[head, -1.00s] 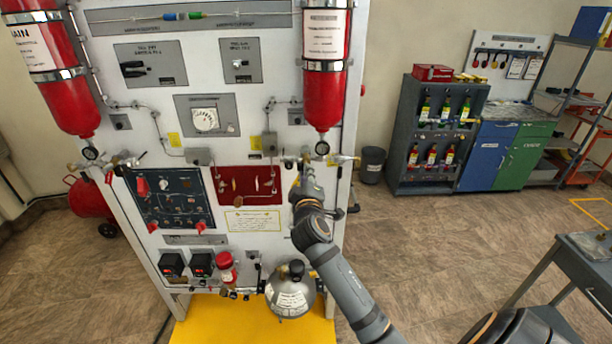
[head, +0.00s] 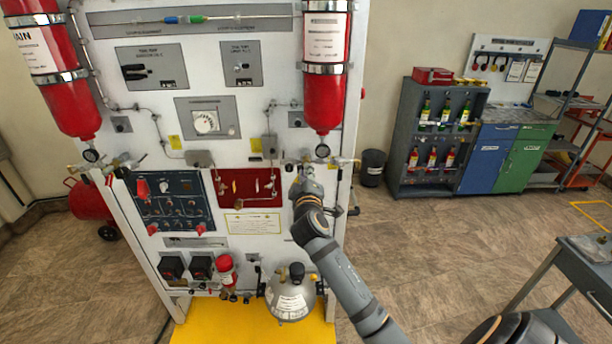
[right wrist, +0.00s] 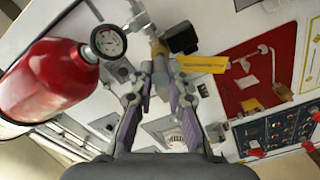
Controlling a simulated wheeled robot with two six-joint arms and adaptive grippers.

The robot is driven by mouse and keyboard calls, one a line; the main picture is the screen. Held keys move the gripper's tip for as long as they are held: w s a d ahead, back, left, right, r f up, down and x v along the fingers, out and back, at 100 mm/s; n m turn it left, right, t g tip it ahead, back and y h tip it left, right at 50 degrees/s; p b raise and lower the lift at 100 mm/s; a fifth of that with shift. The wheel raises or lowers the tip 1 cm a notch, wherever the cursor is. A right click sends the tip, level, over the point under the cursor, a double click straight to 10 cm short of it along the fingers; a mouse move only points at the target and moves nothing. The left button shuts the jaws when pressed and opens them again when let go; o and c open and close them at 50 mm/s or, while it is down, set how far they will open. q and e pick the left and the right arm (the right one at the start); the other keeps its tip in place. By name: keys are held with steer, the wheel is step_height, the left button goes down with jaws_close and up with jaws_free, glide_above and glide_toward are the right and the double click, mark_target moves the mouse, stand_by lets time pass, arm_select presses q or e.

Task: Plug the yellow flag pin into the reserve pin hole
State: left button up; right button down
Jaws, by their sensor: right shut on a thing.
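My right gripper (right wrist: 160,72) is at the valve below the right-hand red cylinder (head: 325,95); it also shows small in the head view (head: 306,177). The yellow flag (right wrist: 203,64) of the pin sticks out to the right from the fingertips in the right wrist view. The pin itself is hidden between or behind the fingertips. A brass valve body (right wrist: 157,46) with a black knob lies just beyond the fingertips. I cannot make out the reserve pin hole, nor tell whether the pin is in it. My left gripper is not in view.
A pressure gauge (right wrist: 109,41) and the red cylinder (right wrist: 50,80) are close to the left of the gripper in the wrist view. A red panel (head: 247,203) and a dark blue switch panel (head: 155,215) are on the trainer board. A round grey bottle (head: 290,300) stands below.

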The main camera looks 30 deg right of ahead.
steer(key=shift+x, duration=1)
steer(key=c, duration=1.2)
jaws_free()
steer(key=shift+s+a, duration=0.25)
steer(key=shift+s, duration=0.15)
steer(key=v, duration=1.1)
steer(key=shift+f, duration=0.1)
